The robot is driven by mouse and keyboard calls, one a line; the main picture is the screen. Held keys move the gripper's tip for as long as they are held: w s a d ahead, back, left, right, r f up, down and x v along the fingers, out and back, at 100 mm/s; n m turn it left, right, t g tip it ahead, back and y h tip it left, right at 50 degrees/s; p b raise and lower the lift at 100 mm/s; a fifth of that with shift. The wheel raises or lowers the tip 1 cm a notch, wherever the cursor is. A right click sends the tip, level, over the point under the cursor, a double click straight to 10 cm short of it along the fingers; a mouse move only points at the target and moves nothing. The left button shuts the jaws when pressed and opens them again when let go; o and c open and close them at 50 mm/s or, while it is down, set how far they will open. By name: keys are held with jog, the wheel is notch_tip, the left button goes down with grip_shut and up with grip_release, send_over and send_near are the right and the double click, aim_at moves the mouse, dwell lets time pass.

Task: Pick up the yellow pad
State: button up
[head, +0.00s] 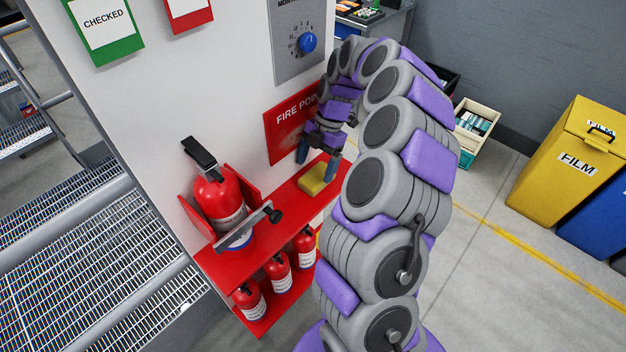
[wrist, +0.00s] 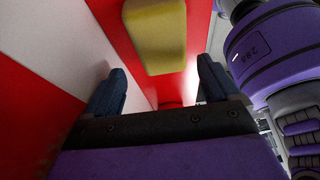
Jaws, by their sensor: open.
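The yellow pad (head: 314,180) lies on the red shelf (head: 268,222), toward its right end, in the head view. In the wrist view the yellow pad (wrist: 155,34) is at the top centre, cut off by the frame edge. My gripper (head: 318,158) is above the shelf beside the pad. In the wrist view its two dark blue fingers (wrist: 160,88) are spread apart with nothing between them. The pad shows beyond the fingertips, not touching them as far as I can tell. My arm hides the right end of the shelf in the head view.
A large fire extinguisher (head: 217,198) stands at the shelf's left, with small extinguishers (head: 279,270) below. The white wall panel (head: 225,90) with a red sign (head: 290,122) rises behind the shelf. A crate (head: 474,128) and yellow bin (head: 570,160) stand on the floor at right.

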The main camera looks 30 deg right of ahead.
aim_at(317, 175)
jog(key=f, duration=0.3)
jog(key=shift+s+d+f+b, duration=0.2)
jog(key=shift+d+f+b, duration=0.1)
jog(key=shift+f, duration=0.1)
jog(key=shift+s+d+f, duration=0.1)
jog(key=shift+d+f, duration=0.1)
jog(key=shift+f, duration=0.15)
jog(key=shift+a, duration=0.85)
jog(key=c, duration=0.4)
jog(key=shift+d+r, duration=0.1)
jog(key=shift+d, duration=0.1)
jog(key=c, duration=0.6)
jog(key=shift+d, duration=0.15)
jog(key=shift+c, duration=0.2)
